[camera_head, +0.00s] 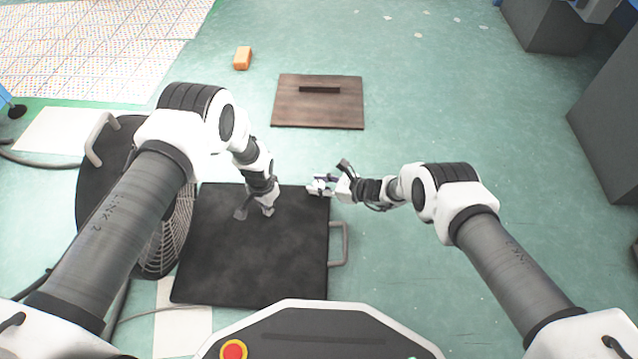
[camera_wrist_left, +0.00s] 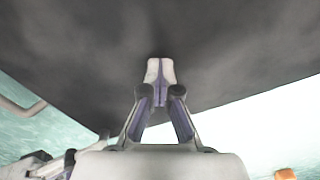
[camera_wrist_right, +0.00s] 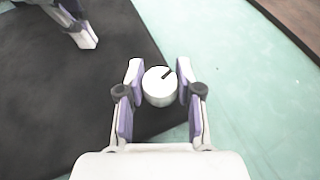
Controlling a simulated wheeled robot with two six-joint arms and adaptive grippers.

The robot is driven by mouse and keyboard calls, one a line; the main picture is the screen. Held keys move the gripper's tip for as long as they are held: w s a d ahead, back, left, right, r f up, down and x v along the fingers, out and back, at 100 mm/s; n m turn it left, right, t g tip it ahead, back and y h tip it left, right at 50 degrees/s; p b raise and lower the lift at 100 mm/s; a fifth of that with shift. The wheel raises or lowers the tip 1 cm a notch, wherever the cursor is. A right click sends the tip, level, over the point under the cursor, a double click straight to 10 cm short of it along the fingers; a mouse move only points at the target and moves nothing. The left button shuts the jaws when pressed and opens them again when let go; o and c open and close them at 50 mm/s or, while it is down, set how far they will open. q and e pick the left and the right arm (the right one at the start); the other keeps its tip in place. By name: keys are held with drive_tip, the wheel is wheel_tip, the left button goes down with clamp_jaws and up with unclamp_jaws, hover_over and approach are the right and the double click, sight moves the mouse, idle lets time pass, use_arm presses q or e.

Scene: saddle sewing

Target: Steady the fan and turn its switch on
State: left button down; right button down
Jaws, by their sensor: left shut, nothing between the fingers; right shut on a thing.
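The fan (camera_head: 165,240) shows at the left in the head view, a dark round body with a wire grille, partly hidden by my left arm. A dark square panel (camera_head: 215,275) with a grey side handle (camera_head: 345,243) lies beside it; how they join is hidden. My left gripper (camera_head: 267,210) is shut and empty, pointing down at the panel's upper middle; I cannot tell if it touches. A white round knob (camera_wrist_right: 157,95) with a dark mark, apparently the switch, sits at the panel's far right corner. My right gripper (camera_wrist_right: 158,80) is shut on it, one finger each side.
A brown board (camera_head: 300,110) with a dark bar lies beyond the panel. An orange block (camera_head: 242,58) lies farther back. Grey cabinets (camera_head: 610,120) stand at the right. Cables run along the floor at the left. Green floor is clear between the board and cabinets.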

use_arm(q)
drive_tip(key=shift+f, duration=0.1)
use_arm(e)
drive_tip(key=shift+a, duration=0.1)
drive_tip(key=m+t+h, duration=0.1)
drive_tip(key=m+t, duration=0.1)
drive_tip(key=shift+a+r+t, duration=0.1)
drive_tip(key=shift+t, duration=0.2)
drive_tip(key=shift+m+t+h, duration=1)
drive_tip(key=shift+m+t, duration=0.1)
drive_tip(key=shift+m, duration=0.3)
drive_tip(key=c, duration=0.7)
unclamp_jaws()
drive_tip(key=shift+c, duration=0.2)
drive_tip(key=v, duration=1.2)
